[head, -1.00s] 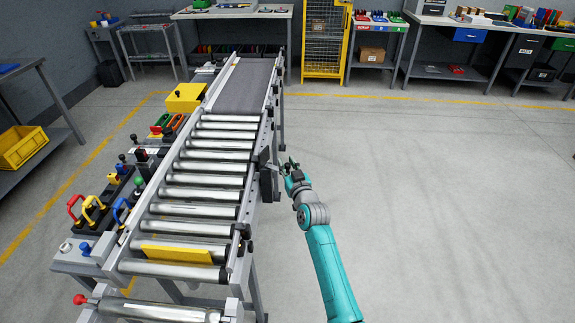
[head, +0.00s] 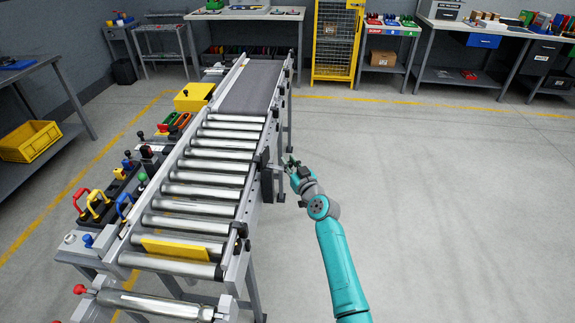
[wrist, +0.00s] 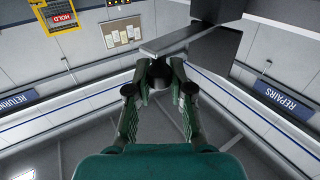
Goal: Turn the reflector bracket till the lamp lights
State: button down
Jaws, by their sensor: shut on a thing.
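The reflector bracket (head: 266,178) is at the right side rail of the roller conveyor. In the wrist view it shows as a grey flat arm (wrist: 178,39) beside a dark block (wrist: 217,46). My gripper (head: 288,163) is at the bracket's outer side. In the wrist view my gripper (wrist: 159,75) has its fingers closed around a small dark part below the grey arm. I cannot pick out a lit lamp in either view.
The roller conveyor (head: 205,176) carries a yellow plate (head: 176,250) near its front end. Handles and knobs line its left side. A yellow cage (head: 335,40) and benches stand at the back. The floor (head: 430,200) right of my arm is clear.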

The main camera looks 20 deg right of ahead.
jog(key=shift+w+d+f+n+g+y, duration=0.2)
jog(key=shift+w+n+g+y, duration=0.15)
jog(key=shift+n+y, duration=0.55)
jog(key=shift+w+d+f+n+g+y, duration=0.1)
jog(key=shift+w+d+n+g+y, duration=0.25)
jog(key=shift+y, duration=0.85)
jog(key=shift+a, duration=0.15)
jog(key=c, duration=1)
grip_release()
jog(key=shift+w+r, duration=0.1)
jog(key=shift+r, duration=0.1)
jog(key=v, duration=1.2)
